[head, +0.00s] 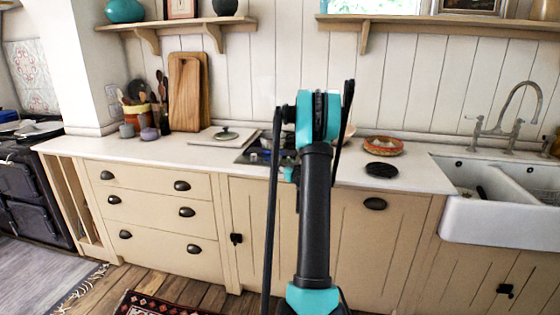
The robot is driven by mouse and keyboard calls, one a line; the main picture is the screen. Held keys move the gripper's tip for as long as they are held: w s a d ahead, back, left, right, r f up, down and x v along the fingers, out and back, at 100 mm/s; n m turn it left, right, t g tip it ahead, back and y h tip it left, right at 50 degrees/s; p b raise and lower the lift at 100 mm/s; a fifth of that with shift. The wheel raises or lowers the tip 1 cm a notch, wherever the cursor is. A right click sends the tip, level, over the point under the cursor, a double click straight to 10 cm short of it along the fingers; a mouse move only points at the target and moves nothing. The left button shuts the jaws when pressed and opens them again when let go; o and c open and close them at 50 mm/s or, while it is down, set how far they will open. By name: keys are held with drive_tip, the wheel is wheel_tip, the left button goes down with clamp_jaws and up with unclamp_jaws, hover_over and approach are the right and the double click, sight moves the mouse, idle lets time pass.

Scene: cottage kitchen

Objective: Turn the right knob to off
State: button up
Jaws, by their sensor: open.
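A dark hob (249,157) is set in the white counter, and my raised arm covers most of it. Only its left part shows clearly. I cannot make out the right knob or any other knob; the hob's front and right side are behind my arm. My arm stands upright in the middle of the picture, with black links and teal joints. My gripper's fingers do not show; a small teal part beside the arm is too little to read as the gripper.
Left of the hob are a pale board with a dark lid (225,134), wooden cutting boards (187,92) and a utensil pot. Right of it are a black round trivet (381,170), a woven basket (383,146) and a white sink (490,222). Shelves hang above.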

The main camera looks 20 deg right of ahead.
sight(280, 159)
drive_tip(key=shift+w, duration=1.95)
drive_tip(key=shift+c, duration=0.4)
clamp_jaws()
